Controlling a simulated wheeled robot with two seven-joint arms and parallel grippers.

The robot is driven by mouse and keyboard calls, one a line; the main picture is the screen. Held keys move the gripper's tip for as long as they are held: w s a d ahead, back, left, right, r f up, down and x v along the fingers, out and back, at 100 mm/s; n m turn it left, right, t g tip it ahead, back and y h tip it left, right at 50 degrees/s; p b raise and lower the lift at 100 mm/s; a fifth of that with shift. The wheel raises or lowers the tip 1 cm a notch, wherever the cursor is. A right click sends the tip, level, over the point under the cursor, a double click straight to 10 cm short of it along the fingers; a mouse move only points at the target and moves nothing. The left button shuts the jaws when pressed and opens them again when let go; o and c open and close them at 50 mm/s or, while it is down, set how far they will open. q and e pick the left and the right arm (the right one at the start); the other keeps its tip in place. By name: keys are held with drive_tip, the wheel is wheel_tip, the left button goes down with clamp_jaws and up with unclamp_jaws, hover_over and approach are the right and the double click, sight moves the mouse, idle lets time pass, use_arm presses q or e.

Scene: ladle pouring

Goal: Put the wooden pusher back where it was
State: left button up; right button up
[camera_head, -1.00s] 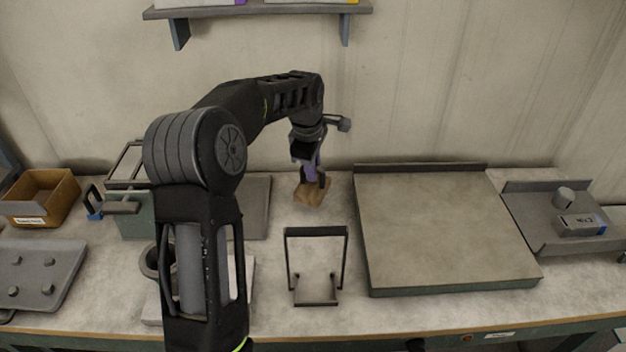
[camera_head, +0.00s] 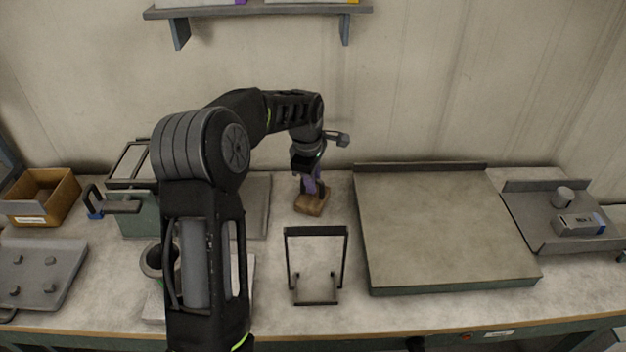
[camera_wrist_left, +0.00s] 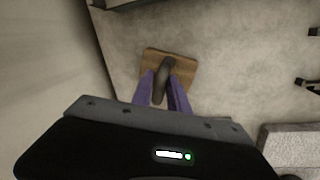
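The wooden pusher (camera_head: 312,204) is a brown wooden block with a dark upright handle. It is at the back of the bench, between the grey plate and the large raised board. It also shows in the left wrist view (camera_wrist_left: 184,68). My left gripper (camera_head: 311,186) points down over it. Its purple fingers (camera_wrist_left: 163,88) lie on either side of the handle and appear closed on it. The block is at or very near the bench top; I cannot tell whether it touches. My right gripper is not in view.
A black wire stand (camera_head: 316,267) stands in front of the pusher. The large board (camera_head: 440,230) is to the right. A green box (camera_head: 135,222) and a wooden bin (camera_head: 52,195) are at left. Bare bench lies around the pusher.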

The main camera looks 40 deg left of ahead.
sight(309, 201)
use_arm(q)
drive_tip(key=o, duration=0.3)
drive_tip(key=b+v, duration=0.1)
drive_tip(key=v, duration=1.1)
drive_tip(key=shift+r, duration=0.2)
drive_tip(key=shift+f, duration=0.1)
idle(1.5)
